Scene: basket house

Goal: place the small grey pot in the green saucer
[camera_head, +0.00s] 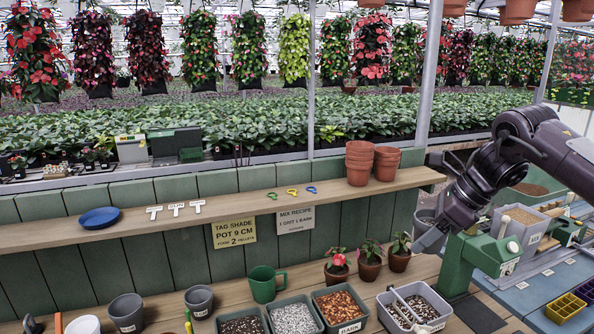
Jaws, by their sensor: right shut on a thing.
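My right gripper (432,236) comes in from the right and points down and left, near the right end of the shelf. It is shut on what looks like the small grey pot (423,219), held above the bench; the fingers partly cover it. Two other grey pots, one labelled (126,313) and one further right (199,301), stand upright on the lower bench at the left. My left gripper is not in view.
Stacked terracotta pots (360,163) stand on the shelf (230,205). A green machine (470,265) stands below my right arm. The shelf's middle front is mostly clear.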

